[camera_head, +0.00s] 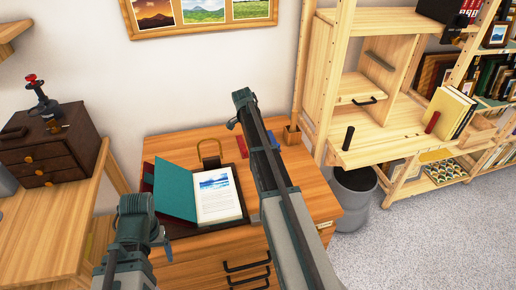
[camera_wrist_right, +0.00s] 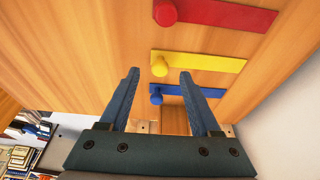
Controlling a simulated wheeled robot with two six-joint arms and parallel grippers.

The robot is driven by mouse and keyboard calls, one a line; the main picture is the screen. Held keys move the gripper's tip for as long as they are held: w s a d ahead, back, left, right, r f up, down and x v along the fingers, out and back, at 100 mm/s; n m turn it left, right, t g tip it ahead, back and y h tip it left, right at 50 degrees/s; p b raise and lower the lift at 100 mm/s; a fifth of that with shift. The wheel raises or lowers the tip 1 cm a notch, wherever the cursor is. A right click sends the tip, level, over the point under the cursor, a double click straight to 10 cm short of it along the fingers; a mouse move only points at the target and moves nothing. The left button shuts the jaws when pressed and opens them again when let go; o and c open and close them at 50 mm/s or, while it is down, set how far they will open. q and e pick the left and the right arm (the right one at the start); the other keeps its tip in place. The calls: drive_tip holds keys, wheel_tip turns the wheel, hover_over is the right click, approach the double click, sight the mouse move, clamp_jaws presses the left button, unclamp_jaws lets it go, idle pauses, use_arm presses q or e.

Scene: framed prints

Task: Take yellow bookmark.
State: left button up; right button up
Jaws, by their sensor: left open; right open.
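The yellow bookmark (camera_wrist_right: 212,64) is a flat strip with a round knob at its left end, lying on the wooden desktop in the right wrist view. It lies between the red bookmark (camera_wrist_right: 225,14) and the blue bookmark (camera_wrist_right: 200,90). My right gripper (camera_wrist_right: 159,74) is open and empty, with the yellow knob showing between its fingertips; whether they touch it I cannot tell. In the head view my right arm hides the yellow bookmark, while the red (camera_head: 242,147) and blue (camera_head: 273,140) ones show beside it. My left gripper (camera_head: 161,246) is low at the left, its fingers hard to make out.
An open book (camera_head: 217,200) with a teal cover lies on the desk (camera_head: 310,190) left of my right arm. A small wooden cup (camera_head: 292,135) stands at the desk's back right. A grey bin (camera_head: 354,195) and shelves are to the right; a dark drawer box (camera_head: 48,150) is left.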

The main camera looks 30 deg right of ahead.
drive_tip(key=shift+b+x, duration=0.65)
drive_tip(key=shift+x, duration=0.55)
drive_tip(key=shift+r, duration=0.1)
clamp_jaws()
